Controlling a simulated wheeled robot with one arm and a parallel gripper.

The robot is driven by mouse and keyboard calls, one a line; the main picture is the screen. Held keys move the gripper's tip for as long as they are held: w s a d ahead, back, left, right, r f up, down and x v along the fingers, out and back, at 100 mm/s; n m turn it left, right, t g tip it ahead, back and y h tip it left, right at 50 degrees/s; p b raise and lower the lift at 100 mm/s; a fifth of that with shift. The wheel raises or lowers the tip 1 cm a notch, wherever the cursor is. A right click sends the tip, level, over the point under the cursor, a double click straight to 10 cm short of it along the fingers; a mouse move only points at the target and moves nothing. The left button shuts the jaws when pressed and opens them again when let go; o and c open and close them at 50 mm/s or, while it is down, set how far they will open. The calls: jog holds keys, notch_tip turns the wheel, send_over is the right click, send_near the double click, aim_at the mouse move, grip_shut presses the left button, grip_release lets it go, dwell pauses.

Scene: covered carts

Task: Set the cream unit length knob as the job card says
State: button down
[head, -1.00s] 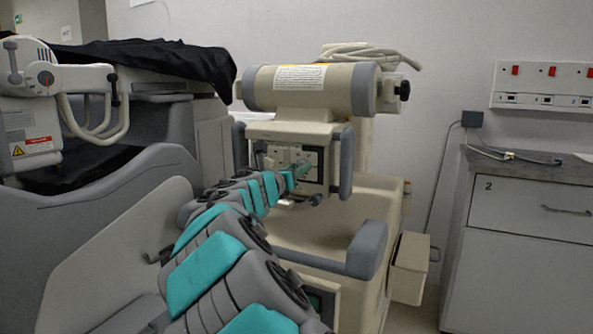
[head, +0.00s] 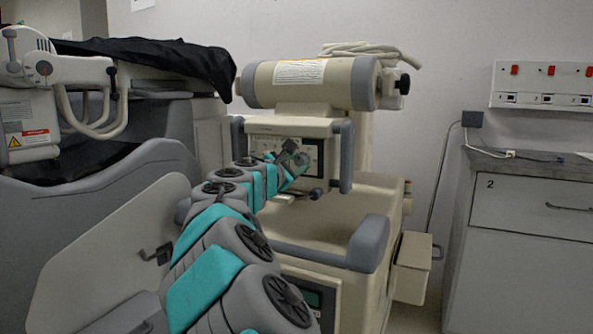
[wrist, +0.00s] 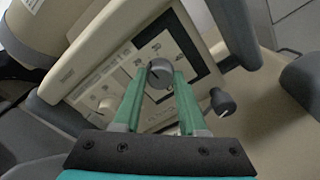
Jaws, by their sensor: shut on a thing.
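The cream unit (head: 285,125) stands in the middle of the head view, with a control panel on its front. In the wrist view the panel (wrist: 110,77) looks tilted. A grey round knob (wrist: 159,75) on the panel sits between the green fingertips of my gripper (wrist: 160,80), which is shut on it. In the head view my gripper (head: 299,162) is at the panel and hides the knob. The panel's print is too small to read, so I cannot tell the knob's setting. I cannot make out a job card.
A dark knob (wrist: 222,102) sticks out at the panel's lower corner, close to my right finger. Grey handles (head: 346,157) flank the panel. A black cloth (head: 150,58) covers a grey cart at left. A drawer cabinet (head: 525,210) stands at right.

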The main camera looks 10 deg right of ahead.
jog(key=m+b, duration=0.1)
jog(key=m, duration=0.1)
jog(key=m+b, duration=0.1)
jog(key=b, duration=0.1)
jog(key=m+b, duration=0.1)
jog(key=m, duration=0.1)
jog(key=shift+f+m, duration=0.25)
jog(key=shift+m, duration=0.05)
jog(key=shift+f+m+b, duration=0.1)
jog(key=shift+m+b, duration=0.8)
jog(key=shift+b, duration=0.1)
jog(key=m+b, duration=0.3)
jog(key=m, duration=0.1)
jog(key=shift+b, duration=0.3)
jog(key=shift+m+b, duration=0.3)
jog(key=shift+m, duration=0.2)
jog(key=shift+r, duration=0.2)
jog(key=shift+c, duration=2.3)
grip_release()
jog(key=shift+s+a, duration=0.1)
jog(key=shift+s, duration=0.05)
